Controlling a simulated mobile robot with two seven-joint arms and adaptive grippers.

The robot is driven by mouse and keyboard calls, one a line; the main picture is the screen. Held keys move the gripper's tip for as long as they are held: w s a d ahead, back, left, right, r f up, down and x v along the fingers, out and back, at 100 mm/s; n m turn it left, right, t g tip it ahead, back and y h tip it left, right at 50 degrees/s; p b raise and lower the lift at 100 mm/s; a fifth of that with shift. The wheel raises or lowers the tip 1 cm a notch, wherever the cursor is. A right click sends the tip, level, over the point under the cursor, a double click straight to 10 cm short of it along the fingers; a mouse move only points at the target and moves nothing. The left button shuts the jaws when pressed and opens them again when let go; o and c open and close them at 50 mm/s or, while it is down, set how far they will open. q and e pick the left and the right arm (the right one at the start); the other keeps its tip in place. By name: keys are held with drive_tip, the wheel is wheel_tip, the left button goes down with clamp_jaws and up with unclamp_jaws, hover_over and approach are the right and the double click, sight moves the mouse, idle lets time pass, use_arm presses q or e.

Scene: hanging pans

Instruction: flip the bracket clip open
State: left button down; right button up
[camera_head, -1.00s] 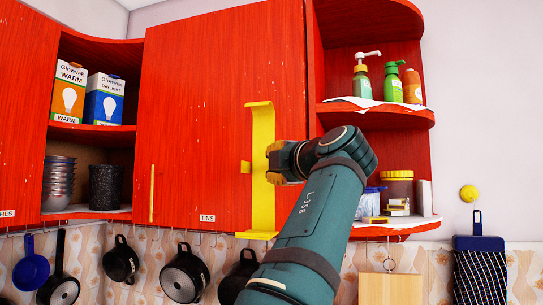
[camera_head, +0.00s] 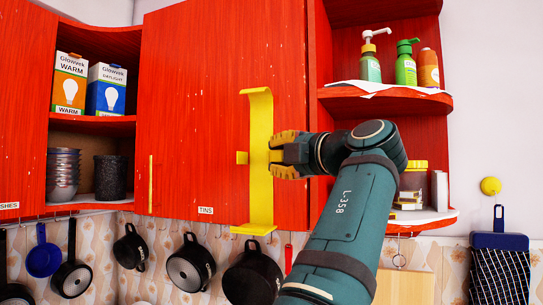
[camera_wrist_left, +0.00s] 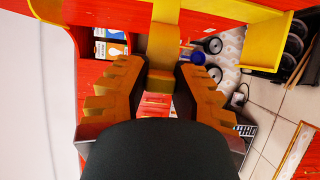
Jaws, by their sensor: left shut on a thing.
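A tall yellow bracket (camera_head: 261,165) stands upright against the red cabinet door, with a curved top end and a flat foot. A small yellow block (camera_head: 242,157) shows at its left edge, by the door. My left gripper (camera_head: 276,156) is at mid-height on the bracket's right side, its yellow fingers touching it. In the left wrist view a yellow strip (camera_wrist_left: 161,45) runs down between the fingers (camera_wrist_left: 160,82), which are shut on it. I take this strip for the bracket clip. The fingers and wrist hide part of it. My right gripper is not in view.
The red door (camera_head: 200,110) is shut behind the bracket. Open shelves with a pump bottle (camera_head: 370,64) and jars lie to the right. Pans hang below, including a black pan (camera_head: 252,278) under the bracket. A yellow handle bar (camera_head: 151,185) is on the door's left.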

use_arm(q)
drive_tip(key=shift+r, duration=0.15)
idle(0.4)
drive_tip(key=c, duration=0.7)
unclamp_jaws()
drive_tip(key=shift+w, duration=0.1)
drive_tip(key=shift+c, duration=0.2)
drive_tip(key=shift+d, duration=0.1)
drive_tip(key=v, duration=1.2)
drive_tip(key=shift+d, duration=0.1)
